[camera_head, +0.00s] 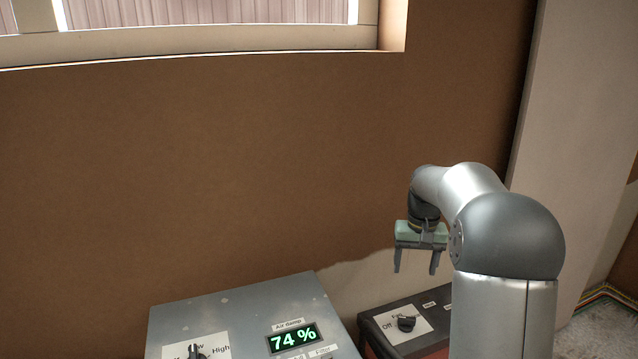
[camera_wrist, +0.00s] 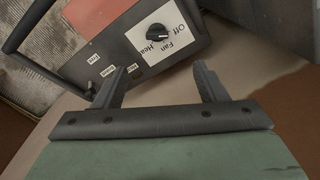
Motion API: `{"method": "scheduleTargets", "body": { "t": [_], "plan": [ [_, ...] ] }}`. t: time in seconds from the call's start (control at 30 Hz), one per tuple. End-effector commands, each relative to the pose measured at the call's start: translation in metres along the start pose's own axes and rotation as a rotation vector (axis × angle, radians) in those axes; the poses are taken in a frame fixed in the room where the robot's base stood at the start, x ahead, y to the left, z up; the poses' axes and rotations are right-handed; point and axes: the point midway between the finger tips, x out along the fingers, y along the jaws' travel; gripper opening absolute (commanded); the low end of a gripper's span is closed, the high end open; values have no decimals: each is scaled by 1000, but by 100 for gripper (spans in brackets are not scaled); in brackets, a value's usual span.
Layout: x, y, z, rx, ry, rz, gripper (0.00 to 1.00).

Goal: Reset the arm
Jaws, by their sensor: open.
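My gripper (camera_head: 416,262) hangs with its fingers pointing down in the head view, in front of the brown wall. In the wrist view my gripper (camera_wrist: 160,85) also shows open and empty, with the heater's dial label beyond the fingertips.
A grey panel (camera_head: 240,302) with a knob and a "74 %" display stands at the bottom centre. A dark and red heater box (camera_head: 375,320) with a black knob (camera_head: 406,323) is at its right; it also shows in the wrist view (camera_wrist: 185,50). A window is at top left.

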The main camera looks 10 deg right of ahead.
Motion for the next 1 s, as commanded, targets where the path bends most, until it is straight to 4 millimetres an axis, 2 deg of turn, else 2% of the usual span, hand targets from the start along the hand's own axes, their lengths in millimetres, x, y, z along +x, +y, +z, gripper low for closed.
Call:
{"method": "scheduleTargets", "body": {
  "t": [0.07,0.13,0.23,0.4,0.53,0.6,0.7,1.0],
  "plan": [
    [-15,-18,25,-30,6,1,65],
    [-25,-36,60,-64,10,2,65],
    [-35,-61,124,-121,16,3,65],
    [-29,-82,234,-209,24,-3,65],
    [-14,-85,297,-257,28,-11,65],
    [-6,-84,319,-274,28,-14,65],
    [1,-83,337,-287,28,-17,65],
    [5,-82,342,-291,26,-17,65]
  ]
}}
